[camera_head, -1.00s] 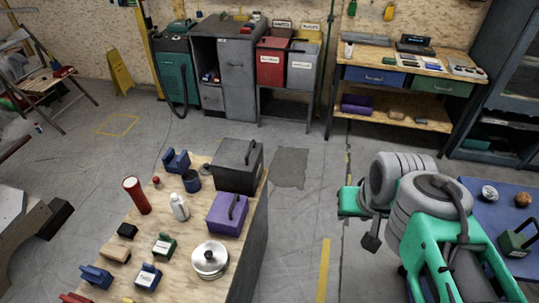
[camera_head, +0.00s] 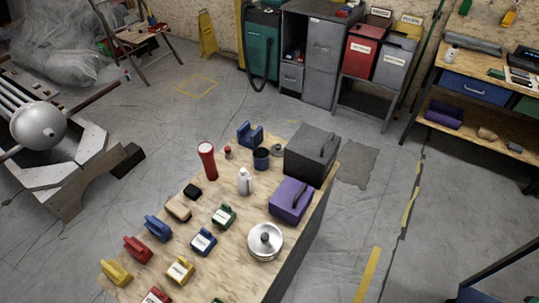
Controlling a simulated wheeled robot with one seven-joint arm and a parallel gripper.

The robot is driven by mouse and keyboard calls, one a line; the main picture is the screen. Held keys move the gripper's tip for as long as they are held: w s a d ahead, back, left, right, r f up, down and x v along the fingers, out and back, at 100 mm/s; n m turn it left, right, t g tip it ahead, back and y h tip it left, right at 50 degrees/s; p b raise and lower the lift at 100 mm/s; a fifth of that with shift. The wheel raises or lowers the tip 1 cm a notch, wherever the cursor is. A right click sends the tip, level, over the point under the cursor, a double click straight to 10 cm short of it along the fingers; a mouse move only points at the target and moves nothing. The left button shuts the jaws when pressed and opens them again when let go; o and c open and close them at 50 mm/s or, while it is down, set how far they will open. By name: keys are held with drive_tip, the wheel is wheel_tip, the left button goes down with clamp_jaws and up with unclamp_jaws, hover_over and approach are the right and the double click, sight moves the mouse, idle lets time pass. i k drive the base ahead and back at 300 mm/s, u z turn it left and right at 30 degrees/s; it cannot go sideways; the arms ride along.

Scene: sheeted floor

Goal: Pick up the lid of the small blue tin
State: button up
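A small dark blue tin (camera_head: 261,159) stands near the far end of the wooden workbench (camera_head: 228,268), left of the dark grey box. Its top looks dark, and I cannot tell whether a lid sits on it. A small grey round piece (camera_head: 277,150) lies right beside the tin, towards the grey box; it is too small to tell if it is the lid. My gripper is not in view.
Around the tin stand a blue block-like item (camera_head: 250,135), a red torch-like cylinder (camera_head: 207,160), a white bottle (camera_head: 245,181), a dark grey box (camera_head: 311,157) and a purple box (camera_head: 291,201). A silver lidded pot (camera_head: 265,242) stands nearer.

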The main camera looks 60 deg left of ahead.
sight(277, 149)
drive_tip(key=z, duration=0.05)
drive_tip(key=k, duration=1.8)
drive_tip(key=u, duration=3.4)
drive_tip(key=i, duration=3.75)
drive_tip(key=z, duration=2.8)
drive_tip(key=i, duration=2.3)
